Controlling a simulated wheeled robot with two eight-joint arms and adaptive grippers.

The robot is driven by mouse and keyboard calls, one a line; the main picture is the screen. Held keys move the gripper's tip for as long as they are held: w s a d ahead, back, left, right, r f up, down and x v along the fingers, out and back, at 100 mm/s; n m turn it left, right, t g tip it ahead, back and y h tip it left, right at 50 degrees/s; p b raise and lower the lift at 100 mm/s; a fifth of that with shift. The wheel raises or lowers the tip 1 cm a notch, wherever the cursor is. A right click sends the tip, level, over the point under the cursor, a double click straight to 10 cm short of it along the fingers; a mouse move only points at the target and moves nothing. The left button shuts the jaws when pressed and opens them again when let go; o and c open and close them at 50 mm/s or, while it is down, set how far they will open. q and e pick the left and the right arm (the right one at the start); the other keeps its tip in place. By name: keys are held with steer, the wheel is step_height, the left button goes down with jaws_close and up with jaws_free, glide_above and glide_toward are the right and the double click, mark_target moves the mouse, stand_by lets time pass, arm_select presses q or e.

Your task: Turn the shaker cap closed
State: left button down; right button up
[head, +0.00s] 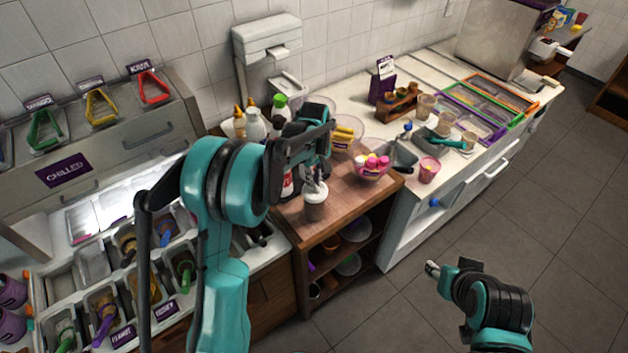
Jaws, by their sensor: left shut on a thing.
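A small pale shaker (316,211) stands upright near the front edge of the wooden-topped counter. My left gripper (315,185) reaches down over it from above, shut on the shaker's cap at the top. The gripper hides much of the cap, so how far it is turned cannot be made out. My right gripper (433,268) is low at the right, over the floor and away from the counter, and its fingers are too small to read.
A bottle with a red label (288,184) stands just left of the shaker, partly behind my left gripper. A bowl of pink and yellow items (371,168) and a pink cup (429,170) are to the right. More bottles (255,126) stand behind. Floor (540,210) is clear at right.

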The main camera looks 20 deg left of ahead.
arm_select(q)
steer(key=shift+m, duration=0.5)
steer(key=shift+m+b, duration=0.4)
steer(key=shift+m, duration=0.3)
stand_by(0.8)
steer(key=c, duration=1.6)
jaws_free()
step_height(320, 180, up, 12)
